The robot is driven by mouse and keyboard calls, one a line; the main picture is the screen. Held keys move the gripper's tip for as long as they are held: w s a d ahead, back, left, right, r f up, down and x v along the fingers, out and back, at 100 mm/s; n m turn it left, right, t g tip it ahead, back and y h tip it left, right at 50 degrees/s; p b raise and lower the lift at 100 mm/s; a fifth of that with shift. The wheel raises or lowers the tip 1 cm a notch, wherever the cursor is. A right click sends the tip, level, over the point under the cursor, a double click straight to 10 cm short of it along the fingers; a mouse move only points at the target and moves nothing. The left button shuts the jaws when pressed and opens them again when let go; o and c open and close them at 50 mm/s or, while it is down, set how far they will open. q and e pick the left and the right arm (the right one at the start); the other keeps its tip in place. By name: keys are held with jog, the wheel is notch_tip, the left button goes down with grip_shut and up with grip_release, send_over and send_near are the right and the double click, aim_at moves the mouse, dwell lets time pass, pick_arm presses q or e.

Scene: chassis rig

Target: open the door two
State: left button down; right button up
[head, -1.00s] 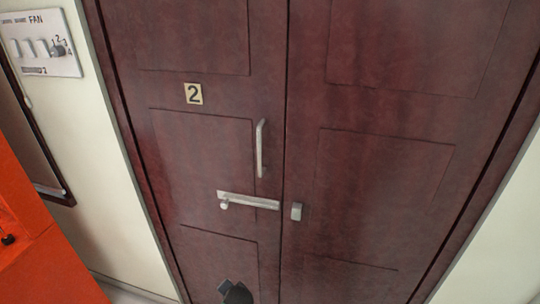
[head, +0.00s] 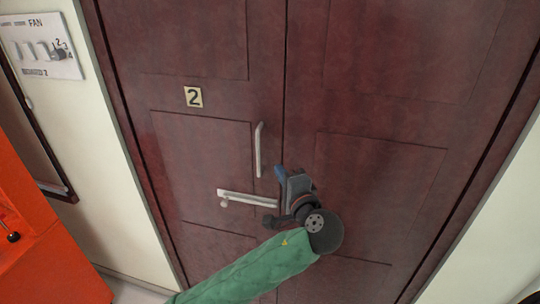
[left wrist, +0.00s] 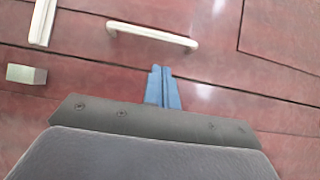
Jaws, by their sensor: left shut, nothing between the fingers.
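Door two is a dark red double door with a small "2" plate (head: 193,97) on its left leaf (head: 205,150). Both leaves look closed along the middle seam. A pale vertical handle (head: 258,150) is on the left leaf, also in the left wrist view (left wrist: 152,35). Below it is a pale sliding bolt (head: 246,198); its end is apart from the catch block (left wrist: 26,74) on the right leaf (head: 385,180), which my arm hides in the head view. My left gripper (head: 280,173) is shut and empty, just right of the handle and apart from it; its blue fingers show in the left wrist view (left wrist: 162,88).
A white fan switch panel (head: 42,46) is on the pale wall at upper left. An orange cabinet (head: 40,240) stands at lower left. Pale wall (head: 490,235) borders the door on the right.

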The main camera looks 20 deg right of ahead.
aim_at(267, 153)
pick_arm(q)
jog(key=shift+w+a+p, duration=0.15)
jog(key=shift+w+p, duration=1.35)
jog(key=shift+w, duration=1)
jog(key=shift+w+a+p, duration=0.1)
jog(key=shift+w+p, duration=1.35)
jog(key=shift+w, duration=1)
pick_arm(e)
jog(key=s+d+r, duration=0.1)
jog(key=s+r, duration=0.2)
jog(key=s, duration=0.3)
jog(key=shift+s+r+g, duration=0.2)
jog(key=shift+r+g, duration=0.1)
jog(key=shift+r, duration=0.05)
